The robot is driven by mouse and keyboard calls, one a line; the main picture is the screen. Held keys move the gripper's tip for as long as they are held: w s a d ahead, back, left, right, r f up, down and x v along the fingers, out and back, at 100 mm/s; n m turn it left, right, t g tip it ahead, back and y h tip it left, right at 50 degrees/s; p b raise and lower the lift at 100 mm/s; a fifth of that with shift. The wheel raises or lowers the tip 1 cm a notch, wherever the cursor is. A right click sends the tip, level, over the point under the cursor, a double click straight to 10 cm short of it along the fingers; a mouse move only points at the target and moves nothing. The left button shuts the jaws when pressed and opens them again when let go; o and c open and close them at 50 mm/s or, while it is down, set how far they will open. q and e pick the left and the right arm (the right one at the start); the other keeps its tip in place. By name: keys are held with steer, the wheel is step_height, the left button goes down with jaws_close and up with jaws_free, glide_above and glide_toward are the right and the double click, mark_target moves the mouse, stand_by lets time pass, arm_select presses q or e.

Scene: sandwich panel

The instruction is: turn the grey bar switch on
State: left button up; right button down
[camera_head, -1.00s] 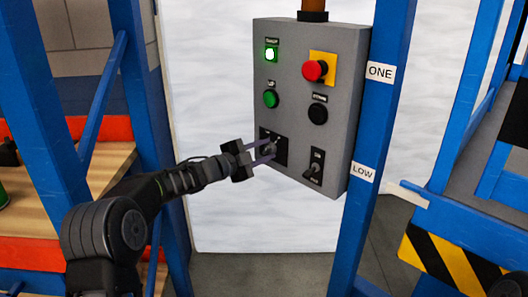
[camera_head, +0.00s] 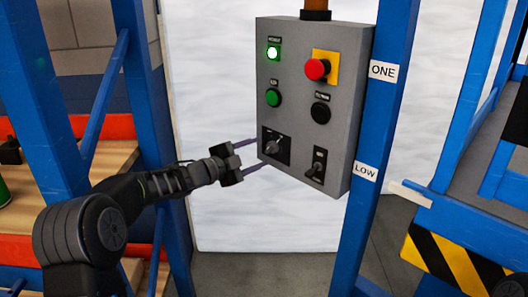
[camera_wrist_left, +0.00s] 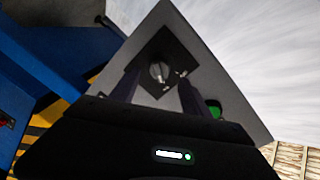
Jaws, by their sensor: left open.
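The grey bar switch (camera_head: 272,147) sits on a black square plate at the lower left of the grey control box (camera_head: 346,110). Its bar looks tilted in the head view. My left gripper (camera_head: 258,155) is open, its two thin fingers pointing at the box's left side, just left of the switch and apart from it. In the left wrist view, the bar switch (camera_wrist_left: 159,72) shows between and beyond the two dark fingers (camera_wrist_left: 158,85). My right gripper is not in view.
The box also carries a lit green lamp (camera_head: 272,53), a red button (camera_head: 317,69) on yellow, a green button (camera_head: 273,98), a black button (camera_head: 320,111) and a toggle switch (camera_head: 317,170). A blue post (camera_head: 385,110) stands close on the right.

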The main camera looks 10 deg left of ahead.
arm_select(q)
steer(key=v, duration=0.3)
steer(key=shift+s+a, duration=0.1)
steer(key=shift+s, duration=0.1)
step_height(320, 180, down, 14)
steer(key=s+n+y+p, duration=0.2)
steer(key=n+y, duration=0.3)
steer(key=n, duration=0.5)
steer(key=s+d+f+n+g+y+p, duration=0.1)
steer(key=s+d+f+n+g, duration=0.2)
steer(key=s+f, duration=0.4)
steer(key=s+d+f+n+g+p, duration=0.1)
steer(key=s+d+f+n+g, duration=0.25)
steer(key=f, duration=0.55)
steer(key=s+d+f+n+g+p, duration=0.1)
steer(key=s+d+f+g+p, duration=0.1)
steer(key=s, duration=0.8)
steer(key=s+d+f+n+g+p, duration=0.1)
steer(key=s+d, duration=0.4)
steer(key=s, duration=0.6)
steer(key=s+d+f+n+g+p, duration=0.1)
steer(key=s+d+f+g+p, duration=0.2)
steer(key=s, duration=0.7)
steer(key=shift+s+d+f+g+h+p, duration=0.3)
steer(key=shift+s+d+f+g+h, duration=0.1)
steer(key=shift+f+g, duration=0.3)
